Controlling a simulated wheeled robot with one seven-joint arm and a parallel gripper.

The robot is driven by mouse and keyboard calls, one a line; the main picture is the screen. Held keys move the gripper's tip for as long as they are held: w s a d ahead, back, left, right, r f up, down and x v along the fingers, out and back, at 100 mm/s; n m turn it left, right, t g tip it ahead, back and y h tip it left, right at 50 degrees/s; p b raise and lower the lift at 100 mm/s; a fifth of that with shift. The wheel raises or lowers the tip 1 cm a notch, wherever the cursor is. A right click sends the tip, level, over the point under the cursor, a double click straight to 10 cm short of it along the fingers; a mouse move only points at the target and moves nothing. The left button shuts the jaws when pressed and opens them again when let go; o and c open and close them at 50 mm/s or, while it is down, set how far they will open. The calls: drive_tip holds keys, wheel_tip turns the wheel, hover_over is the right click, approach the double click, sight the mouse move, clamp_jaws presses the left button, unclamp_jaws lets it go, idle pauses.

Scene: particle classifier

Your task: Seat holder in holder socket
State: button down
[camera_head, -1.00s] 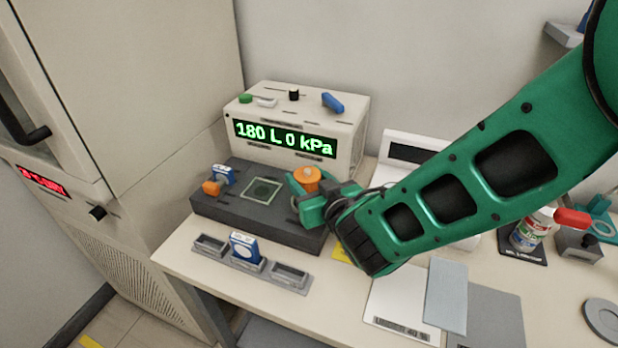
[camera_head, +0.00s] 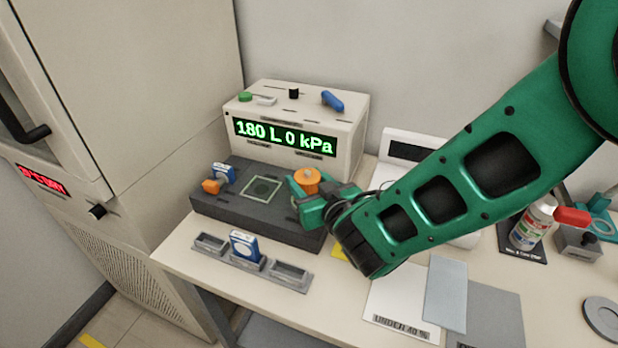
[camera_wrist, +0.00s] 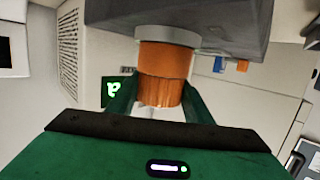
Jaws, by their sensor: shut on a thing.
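My gripper (camera_head: 314,198) is shut on an orange cylindrical holder (camera_head: 307,180) with a small knob on top, at the right part of the dark base block. In the wrist view the orange holder (camera_wrist: 163,78) sits between the green fingers, with a grey ring (camera_wrist: 167,39) at its end against or close to the dark block. The dark base block (camera_head: 215,205) has a square light-framed plate (camera_head: 262,189) left of the gripper. I cannot tell which part is the holder socket or whether the holder touches it; the gripper hides that spot.
A beige unit (camera_head: 350,110) reading "180 L 0 kPa" stands behind the block. A grey rack (camera_head: 290,276) with another blue-white box (camera_head: 244,246) is in front. A spray can (camera_head: 531,225) stands right.

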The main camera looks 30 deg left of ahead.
drive_tip(key=shift+f, duration=0.65)
drive_tip(key=c, duration=0.9)
unclamp_jaws()
drive_tip(key=shift+o, duration=0.4)
drive_tip(key=shift+f, duration=0.1)
drive_tip(key=v, duration=1)
drive_tip(key=shift+d+r, duration=0.3)
drive_tip(key=shift+s, duration=0.1)
